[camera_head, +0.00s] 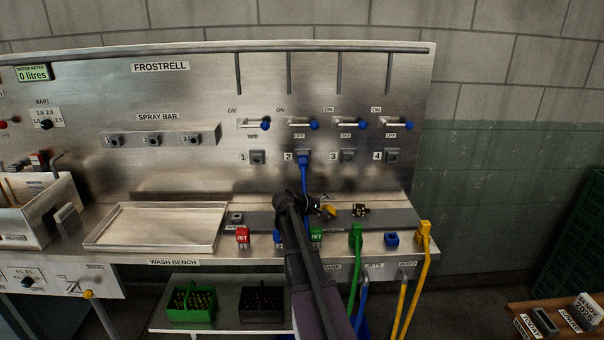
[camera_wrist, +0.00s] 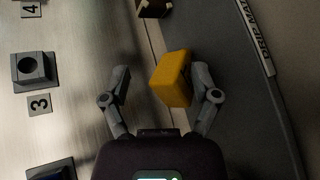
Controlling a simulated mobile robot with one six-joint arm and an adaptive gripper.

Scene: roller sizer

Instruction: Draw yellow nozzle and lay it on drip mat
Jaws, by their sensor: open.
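A yellow block-shaped nozzle (camera_wrist: 171,78) lies on the dark drip mat (camera_wrist: 245,125), near the mat's edge by the steel panel. In the head view the yellow nozzle (camera_head: 329,211) shows just beside my gripper (camera_head: 318,207), on the grey mat strip (camera_head: 395,219). In the wrist view my gripper (camera_wrist: 162,92) is open, with the nozzle between its fingertips. The right fingertip is close against the nozzle; touching cannot be told. The left fingertip stands apart. The nozzle's underside is hidden.
A small dark-and-brass piece (camera_head: 360,210) lies on the mat to the right; its edge shows in the wrist view (camera_wrist: 154,8). Yellow (camera_head: 423,235) and green (camera_head: 355,238) hose ends stand at the bench front. The steel tray (camera_head: 155,226) is empty.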

